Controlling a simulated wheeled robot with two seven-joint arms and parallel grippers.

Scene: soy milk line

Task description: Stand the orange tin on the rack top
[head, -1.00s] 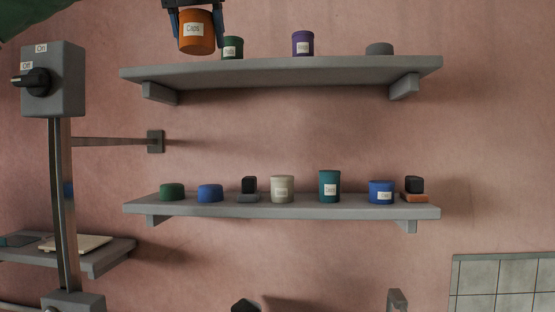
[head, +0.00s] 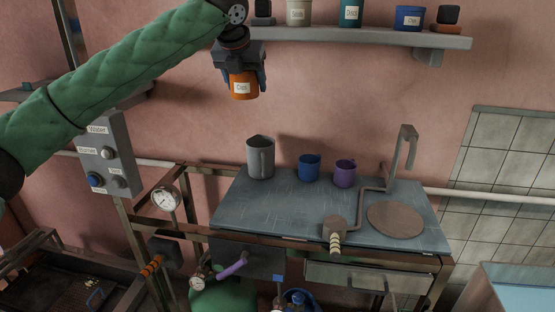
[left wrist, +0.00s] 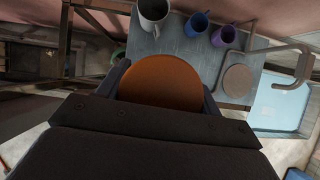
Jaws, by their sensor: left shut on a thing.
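The orange tin (head: 243,86) with a white label is held by my left gripper (head: 240,80), in the air below the left end of a wall shelf and above the grey worktop. The gripper points down and its fingers close on the tin's sides. In the left wrist view the tin's round orange top (left wrist: 161,82) shows between the dark fingers. My right gripper is not in view. I cannot tell which surface is the rack top.
The wall shelf (head: 350,37) carries several tins. On the worktop (head: 285,212) stand a grey jug (head: 260,158), a blue mug (head: 309,167) and a purple mug (head: 344,173), with a bent tap pipe (head: 408,150) behind. A control box (head: 107,155) is at left.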

